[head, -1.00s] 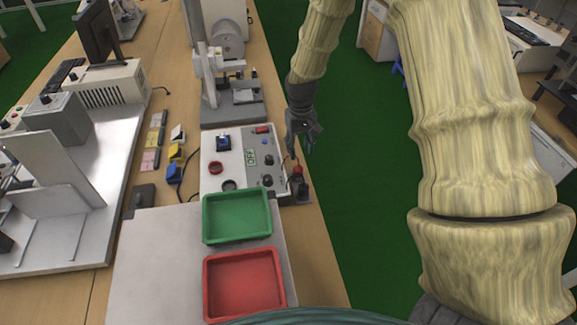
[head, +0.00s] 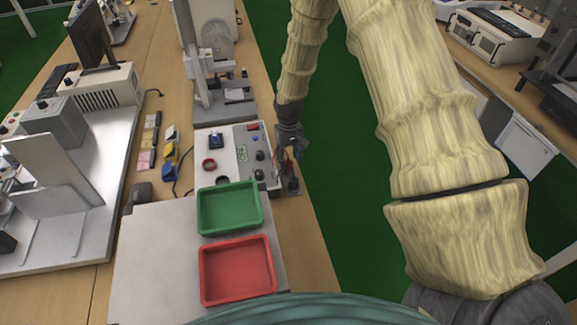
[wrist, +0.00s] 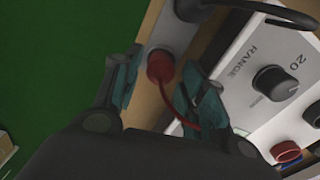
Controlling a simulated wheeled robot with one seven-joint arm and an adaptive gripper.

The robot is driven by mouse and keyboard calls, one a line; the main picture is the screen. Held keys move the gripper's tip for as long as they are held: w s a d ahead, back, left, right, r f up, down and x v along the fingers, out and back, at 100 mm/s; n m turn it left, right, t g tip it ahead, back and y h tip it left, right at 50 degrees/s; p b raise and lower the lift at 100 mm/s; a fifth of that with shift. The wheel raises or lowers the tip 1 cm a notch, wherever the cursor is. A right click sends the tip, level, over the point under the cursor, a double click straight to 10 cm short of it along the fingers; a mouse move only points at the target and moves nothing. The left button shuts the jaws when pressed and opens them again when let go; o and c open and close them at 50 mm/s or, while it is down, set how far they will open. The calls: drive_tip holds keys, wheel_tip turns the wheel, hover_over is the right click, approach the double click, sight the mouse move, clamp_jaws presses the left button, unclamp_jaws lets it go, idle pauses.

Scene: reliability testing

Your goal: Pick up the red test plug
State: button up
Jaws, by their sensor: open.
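The red test plug (wrist: 160,66) sits upright at the end of a grey block, with a red lead running from it. In the wrist view it lies between the two fingertips of my gripper (wrist: 155,85), which is open, with a finger on either side. I cannot tell whether either finger touches it. In the head view my gripper (head: 289,152) is at the right end of the control box (head: 228,160), and it hides most of the plug.
The control box carries a range knob (wrist: 276,83) and sockets close to the right finger. A green tray (head: 202,228) and a red tray (head: 205,290) stand in front of the box. Green floor (head: 345,220) is beyond the table edge on the right.

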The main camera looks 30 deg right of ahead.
sight(288, 160)
drive_tip(key=shift+w+f, duration=0.2)
drive_tip(key=shift+f, duration=0.4)
drive_tip(key=shift+w+f, duration=0.15)
drive_tip(key=shift+f, duration=0.4)
drive_tip(key=shift+s+f+p, duration=0.15)
drive_tip(key=shift+f+p, duration=0.25)
drive_tip(key=shift+f, duration=0.05)
drive_tip(key=shift+f, duration=0.1)
drive_tip(key=shift+c, duration=0.4)
drive_tip(key=c, duration=0.7)
drive_tip(key=shift+c, duration=0.2)
